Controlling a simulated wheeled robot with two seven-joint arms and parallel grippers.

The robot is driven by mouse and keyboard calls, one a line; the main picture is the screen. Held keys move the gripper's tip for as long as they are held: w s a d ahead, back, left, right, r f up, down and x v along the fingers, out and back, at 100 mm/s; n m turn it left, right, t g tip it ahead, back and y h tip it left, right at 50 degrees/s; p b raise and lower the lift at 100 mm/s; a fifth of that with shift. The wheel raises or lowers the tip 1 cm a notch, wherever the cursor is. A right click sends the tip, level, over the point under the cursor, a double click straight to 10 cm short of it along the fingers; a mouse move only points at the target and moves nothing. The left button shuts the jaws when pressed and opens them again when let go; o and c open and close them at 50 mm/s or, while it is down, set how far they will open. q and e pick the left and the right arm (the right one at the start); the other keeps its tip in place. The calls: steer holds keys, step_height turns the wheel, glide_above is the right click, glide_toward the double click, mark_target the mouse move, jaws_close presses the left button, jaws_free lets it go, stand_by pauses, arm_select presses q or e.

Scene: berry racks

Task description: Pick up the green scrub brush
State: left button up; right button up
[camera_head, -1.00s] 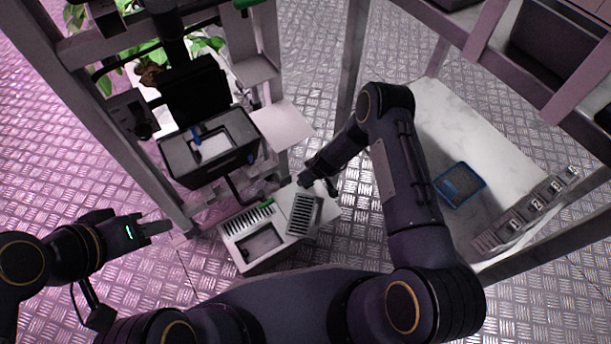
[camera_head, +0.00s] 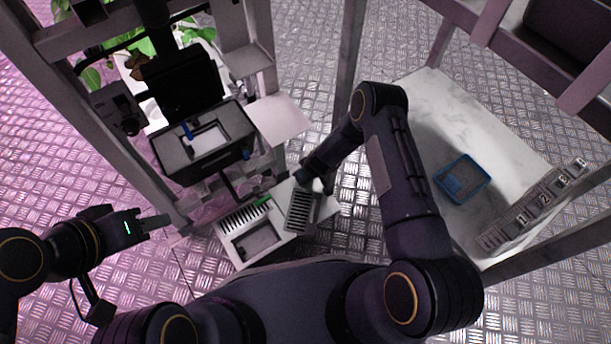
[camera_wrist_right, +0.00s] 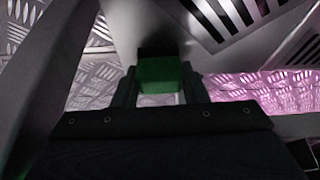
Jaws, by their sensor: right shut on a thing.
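The green scrub brush (camera_wrist_right: 160,75) shows in the right wrist view as a green block with a dark part behind it. It sits between the two fingers of my right gripper (camera_wrist_right: 160,92), which is shut on it. In the head view my right gripper (camera_head: 309,183) is over the right side of the white station, and its fingertips are mostly hidden by the arm. A small green piece (camera_head: 263,202) shows at the station's back edge; I cannot tell whether it belongs to the brush. My left gripper (camera_head: 152,223) is at the left, away from the station; its finger gap is unclear.
The white station (camera_head: 228,252) has a slotted rack and a recess, with a grey slotted piece (camera_head: 301,209) at its right. A black-rimmed bin (camera_head: 205,165) stands behind. A blue-rimmed tray (camera_head: 462,181) lies on the white tabletop (camera_head: 425,105) at right. Frame posts stand close by.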

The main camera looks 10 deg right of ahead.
steer(key=shift+r+p, duration=0.35)
steer(key=shift+r, duration=0.2)
step_height(320, 180, up, 2)
steer(key=shift+r+p, duration=0.15)
steer(key=shift+p, duration=0.55)
steer(key=s+r+p, duration=0.5)
steer(key=s+r, duration=0.4)
steer(key=s, duration=0.5)
steer(key=shift+a+r, duration=0.15)
steer(key=shift+r, duration=0.15)
